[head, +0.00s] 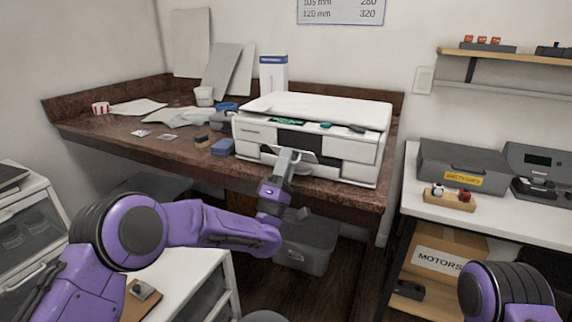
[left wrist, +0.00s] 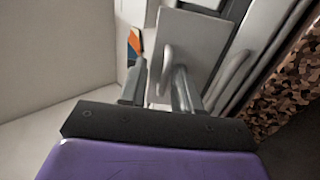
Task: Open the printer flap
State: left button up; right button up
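The white printer (head: 350,148) stands on the brown desk, with a dark opening in its front. My left gripper (head: 288,158) is at the printer's front, below the control panel, and covers part of that front. In the left wrist view a grey panel with a raised handle, which looks like the printer flap (left wrist: 197,42), lies ahead of the fingers. My left gripper (left wrist: 160,92) has its two fingers apart, with the handle between them. I cannot tell whether a finger touches it, or how far the flap is open. My right gripper is out of view.
The brown desk (head: 110,128) also holds papers, a white cup (head: 204,96), a blue box (head: 222,147) and a red-striped cup (head: 100,108). A white side table (head: 490,212) stands at the right. A grey bin (head: 307,246) is under the desk.

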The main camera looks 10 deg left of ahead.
pick_arm(q)
jog(key=b+v, duration=0.2)
jog(key=v, duration=0.8)
jog(key=shift+f+b, duration=0.25)
jog(key=shift+b, duration=0.15)
jog(key=shift+s, duration=0.15)
